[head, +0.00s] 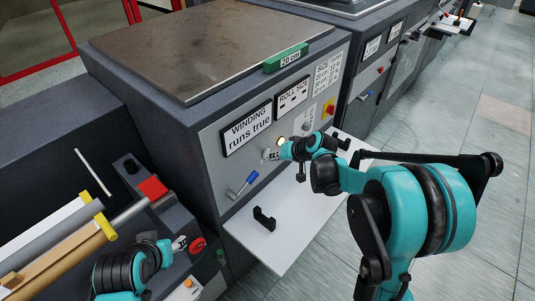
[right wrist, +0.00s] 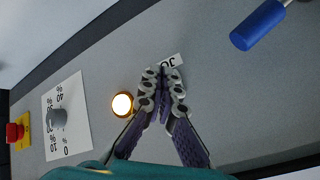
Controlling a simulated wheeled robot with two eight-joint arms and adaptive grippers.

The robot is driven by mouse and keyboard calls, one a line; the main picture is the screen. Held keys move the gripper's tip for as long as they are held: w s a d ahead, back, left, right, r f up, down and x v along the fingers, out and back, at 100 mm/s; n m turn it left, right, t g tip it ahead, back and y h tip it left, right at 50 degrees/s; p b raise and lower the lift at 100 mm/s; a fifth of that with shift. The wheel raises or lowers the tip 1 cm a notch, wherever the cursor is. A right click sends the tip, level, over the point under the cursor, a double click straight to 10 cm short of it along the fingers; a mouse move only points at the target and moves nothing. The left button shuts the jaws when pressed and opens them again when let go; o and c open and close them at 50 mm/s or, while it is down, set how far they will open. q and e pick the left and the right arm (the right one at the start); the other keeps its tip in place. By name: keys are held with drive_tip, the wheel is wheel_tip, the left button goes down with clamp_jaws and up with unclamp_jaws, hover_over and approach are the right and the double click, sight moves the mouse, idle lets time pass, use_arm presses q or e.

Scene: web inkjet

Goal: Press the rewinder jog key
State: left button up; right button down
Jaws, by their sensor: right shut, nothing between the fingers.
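My right gripper (head: 270,154) is at the front panel of the grey rewinder cabinet. In the right wrist view my right gripper (right wrist: 163,72) has its fingertips together, with nothing seen between them. The tips overlap a small white label (right wrist: 172,61) whose visible letters look like part of "JOG". The jog key itself is not clearly visible; the fingers may cover it. I cannot tell whether the tips touch the panel. A round lit button (right wrist: 122,104) glows beside the fingers. My left gripper (head: 181,243) is low at the left, near a red round knob (head: 197,244); its opening is unclear.
A blue-handled lever (right wrist: 257,25) and a grey dial (right wrist: 57,118) on a scale plate flank the fingers. A red switch (right wrist: 14,132) sits beyond the dial. A white shelf (head: 285,232) with a black bracket (head: 264,218) juts out below the panel.

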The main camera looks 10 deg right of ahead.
drive_tip(key=shift+s+d, duration=0.2)
drive_tip(key=shift+s, duration=0.05)
drive_tip(key=s+d, duration=0.1)
drive_tip(key=s, duration=0.1)
drive_tip(key=s+d, duration=0.2)
idle(0.6)
idle(0.6)
drive_tip(key=s+r+h, duration=0.2)
drive_tip(key=s, duration=1)
drive_tip(key=s+r+n+h, duration=0.1)
drive_tip(key=s+r+h, duration=0.1)
drive_tip(key=s, duration=1)
drive_tip(key=shift+a+r+h, duration=0.3)
drive_tip(key=shift+a+r, duration=0.15)
drive_tip(key=shift+r, duration=0.15)
drive_tip(key=shift+w, duration=0.1)
